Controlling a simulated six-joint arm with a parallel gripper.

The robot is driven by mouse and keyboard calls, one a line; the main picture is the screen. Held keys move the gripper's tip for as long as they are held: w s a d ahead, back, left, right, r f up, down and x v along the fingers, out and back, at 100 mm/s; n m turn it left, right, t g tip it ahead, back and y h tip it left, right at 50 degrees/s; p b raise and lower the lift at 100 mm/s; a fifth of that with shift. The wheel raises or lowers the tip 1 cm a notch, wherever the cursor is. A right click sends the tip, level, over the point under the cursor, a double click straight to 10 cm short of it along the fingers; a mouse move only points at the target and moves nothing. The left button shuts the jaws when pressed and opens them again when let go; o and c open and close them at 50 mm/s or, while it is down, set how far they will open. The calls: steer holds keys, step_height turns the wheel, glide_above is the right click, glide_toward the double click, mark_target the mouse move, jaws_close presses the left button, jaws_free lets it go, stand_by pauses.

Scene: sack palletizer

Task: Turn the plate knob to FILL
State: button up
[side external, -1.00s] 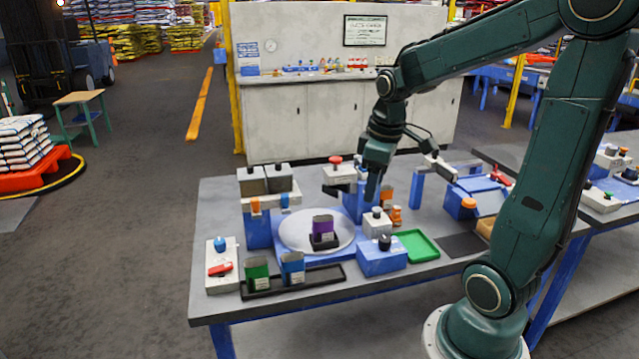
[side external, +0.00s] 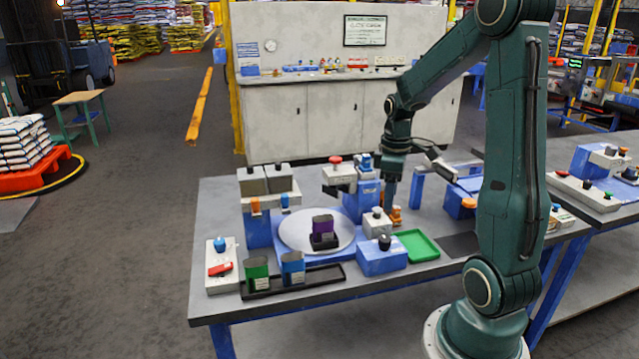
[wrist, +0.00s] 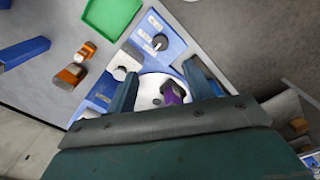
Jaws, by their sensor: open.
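A dark knob (side external: 385,242) sits on a blue box (side external: 378,262) at the front right of the round plate. In the wrist view the same dark knob (wrist: 159,42) stands on a blue panel between pale labels, too small to read. The white round plate (side external: 300,232) carries a purple container (side external: 323,225). My gripper (side external: 390,203) points down behind the knob box, near the orange parts, apart from the knob. In the wrist view my gripper (wrist: 162,72) is open, with the plate and purple container showing between its fingers. The knob lies beyond the fingertips.
A grey block with a knob (side external: 377,222) stands right behind the knob box. A green tray (side external: 415,246) lies to its right. Orange parts (wrist: 70,75) lie close by. A black tray (side external: 325,281) holds green and blue containers at the front.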

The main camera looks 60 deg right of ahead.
mark_target(385, 239)
step_height(385, 239, down, 13)
steer(key=shift+f, duration=0.1)
stand_by(0.7)
steer(key=c, duration=1)
